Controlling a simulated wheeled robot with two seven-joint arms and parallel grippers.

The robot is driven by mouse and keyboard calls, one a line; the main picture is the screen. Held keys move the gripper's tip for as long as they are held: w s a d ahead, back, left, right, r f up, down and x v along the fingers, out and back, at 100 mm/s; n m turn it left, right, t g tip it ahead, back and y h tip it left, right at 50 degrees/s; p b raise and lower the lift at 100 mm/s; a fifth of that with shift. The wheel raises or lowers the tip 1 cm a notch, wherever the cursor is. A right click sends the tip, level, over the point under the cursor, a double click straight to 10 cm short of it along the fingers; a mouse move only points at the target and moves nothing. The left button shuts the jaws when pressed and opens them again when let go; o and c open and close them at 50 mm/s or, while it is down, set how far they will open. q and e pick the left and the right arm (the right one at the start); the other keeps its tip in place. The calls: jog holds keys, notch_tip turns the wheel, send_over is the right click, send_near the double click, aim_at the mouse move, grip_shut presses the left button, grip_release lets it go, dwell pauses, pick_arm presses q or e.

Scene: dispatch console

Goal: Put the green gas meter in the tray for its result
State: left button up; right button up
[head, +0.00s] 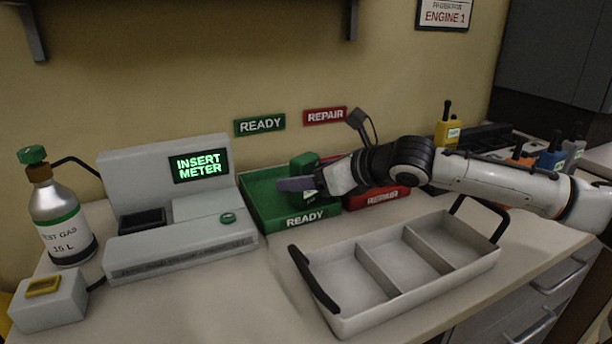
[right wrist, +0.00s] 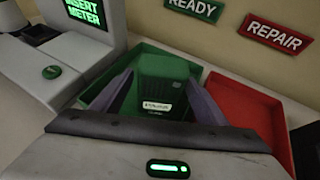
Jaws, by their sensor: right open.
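The green gas meter (head: 303,163) is in the green READY tray (head: 264,199), at its right side near the red tray. My right gripper (head: 296,184) reaches in from the right, low over the READY tray. In the right wrist view the meter (right wrist: 165,72), with a white label, stands between the two spread purple fingers (right wrist: 160,90). The fingers look apart from it, and its base is partly hidden. The red REPAIR tray (head: 388,197) is partly behind my arm; no meter shows in its visible part. My left gripper is not in view.
The test station (head: 180,240) reads INSERT METER, and its slot (head: 142,219) looks empty. A gas bottle (head: 62,215) stands left. An empty three-part carrier (head: 400,268) with black handles sits in front. Yellow (head: 448,132), orange and blue devices stand at the back right.

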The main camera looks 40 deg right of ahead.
jog(key=shift+r, duration=0.1)
jog(key=shift+s+d+r, duration=0.15)
jog(key=shift+s+r, duration=0.05)
jog(key=shift+s, duration=0.2)
jog(key=v, duration=1.1)
jog(key=shift+b, duration=0.3)
jog(key=shift+s, duration=0.1)
